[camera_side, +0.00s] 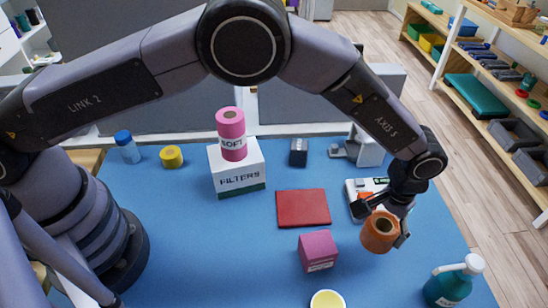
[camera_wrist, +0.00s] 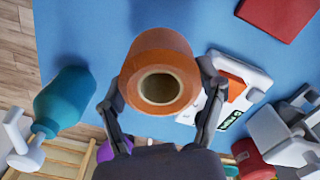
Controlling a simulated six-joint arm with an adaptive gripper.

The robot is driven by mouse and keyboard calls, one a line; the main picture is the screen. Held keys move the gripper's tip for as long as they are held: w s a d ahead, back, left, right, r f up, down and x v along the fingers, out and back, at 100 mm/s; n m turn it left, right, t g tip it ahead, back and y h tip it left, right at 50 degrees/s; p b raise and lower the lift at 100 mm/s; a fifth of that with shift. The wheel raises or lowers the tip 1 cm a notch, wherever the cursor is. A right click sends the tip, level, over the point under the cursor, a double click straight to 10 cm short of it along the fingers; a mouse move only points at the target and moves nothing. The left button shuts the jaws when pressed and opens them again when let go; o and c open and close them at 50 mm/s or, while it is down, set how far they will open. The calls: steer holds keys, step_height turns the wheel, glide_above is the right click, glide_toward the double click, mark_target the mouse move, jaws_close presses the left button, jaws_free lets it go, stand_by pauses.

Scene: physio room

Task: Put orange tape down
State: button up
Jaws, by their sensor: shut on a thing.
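The orange tape (camera_side: 380,231) is a thick roll with a hollow core, at the right of the table in the side view. My gripper (camera_side: 402,226) is shut on it, with the fingers on its outer sides. In the wrist view the tape (camera_wrist: 160,62) sits between the two fingers of my gripper (camera_wrist: 160,88), its open core facing the camera. The tape appears to be above the blue table (camera_side: 250,262); the exact gap cannot be told.
A white device (camera_side: 353,201) lies just behind the tape. A magenta box (camera_side: 318,251), a red pad (camera_side: 303,208) and a teal bottle (camera_side: 447,288) stand around it. The pink roll (camera_side: 231,133) sits on the FILTERS box (camera_side: 238,173). Blue surface is bare left of centre.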

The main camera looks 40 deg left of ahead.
mark_target(390, 234)
steer(key=f, duration=0.1)
steer(key=w+d, duration=0.1)
steer(key=f, duration=0.1)
steer(key=shift+w+d+f, duration=0.25)
steer(key=shift+d+f, duration=0.05)
steer(key=shift+f, duration=1.5)
steer(key=shift+f, duration=0.15)
steer(key=o, duration=1.2)
steer(key=shift+c, duration=0.2)
